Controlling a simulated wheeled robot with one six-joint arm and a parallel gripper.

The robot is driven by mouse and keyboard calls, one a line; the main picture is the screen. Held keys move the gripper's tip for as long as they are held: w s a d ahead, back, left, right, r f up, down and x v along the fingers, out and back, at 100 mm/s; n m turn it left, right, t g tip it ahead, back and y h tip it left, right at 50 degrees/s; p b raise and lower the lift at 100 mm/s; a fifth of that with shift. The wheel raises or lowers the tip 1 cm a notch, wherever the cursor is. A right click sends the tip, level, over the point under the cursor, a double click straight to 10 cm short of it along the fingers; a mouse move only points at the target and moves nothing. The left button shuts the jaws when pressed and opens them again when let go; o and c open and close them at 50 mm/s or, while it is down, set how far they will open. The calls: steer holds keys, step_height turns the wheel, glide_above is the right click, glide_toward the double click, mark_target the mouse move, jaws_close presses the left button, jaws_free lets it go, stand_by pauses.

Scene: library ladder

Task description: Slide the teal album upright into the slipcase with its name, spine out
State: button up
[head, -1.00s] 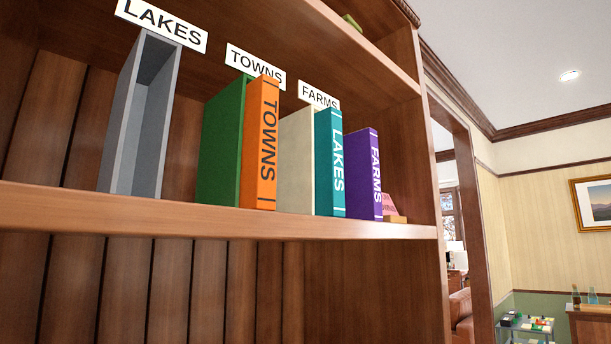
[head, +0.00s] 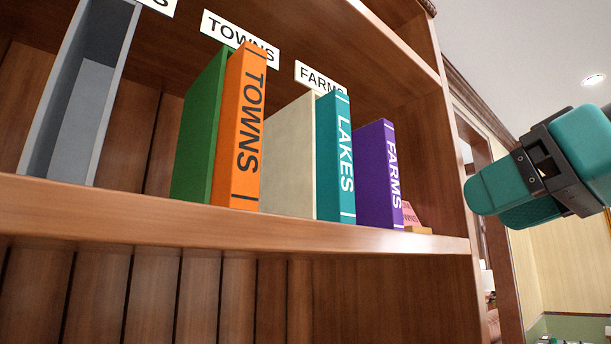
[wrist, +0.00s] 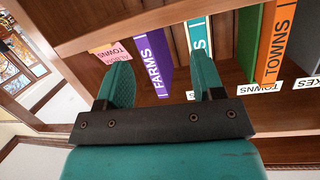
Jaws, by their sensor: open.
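The teal album (head: 338,158), spine lettered LAKES, stands upright on the shelf, spine out, right against the cream slipcase (head: 290,155) under the FARMS sign (head: 318,77); I cannot tell if it is inside. The grey slipcase (head: 88,95) stands empty and open at the left; its sign (head: 160,4) is mostly cut off. My gripper (head: 492,200) is right of the books, in front of the shelf. In the wrist view my gripper (wrist: 162,72) is open and empty, apart from the books. The teal album (wrist: 198,36) shows there behind the right finger, partly hidden.
The orange TOWNS album (head: 246,130) stands at the green slipcase (head: 205,130) under the TOWNS sign (head: 240,37). The purple FARMS album (head: 378,175) stands just right of the teal one. A pink card (head: 410,214) sits beyond it. The shelf edge (head: 250,232) runs below.

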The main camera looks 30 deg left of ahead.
steer(key=s+a+r+n+y, duration=0.1)
steer(key=s+r+n+y, duration=0.15)
steer(key=r, duration=0.75)
steer(key=p, duration=0.5)
glide_toward(345, 141)
steer(key=shift+y, duration=0.35)
steer(key=x, duration=0.4)
steer(key=shift+w+a+f, duration=0.15)
steer(key=shift+w+a, duration=0.05)
steer(key=shift+w, duration=0.15)
steer(key=shift+w+a+f, duration=0.15)
steer(key=shift+w+a, duration=0.05)
steer(key=shift+a, duration=0.3)
steer(key=p+x, duration=0.3)
steer(key=x, duration=0.1)
steer(key=shift+s+a+p, duration=0.15)
steer(key=shift+a+p, duration=0.05)
steer(key=shift+p, duration=0.2)
steer(key=shift+w+a, duration=0.2)
steer(key=shift+a, duration=0.25)
steer(key=shift+f, duration=0.1)
steer(key=c, duration=1)
jaws_close()
steer(key=shift+d, duration=0.15)
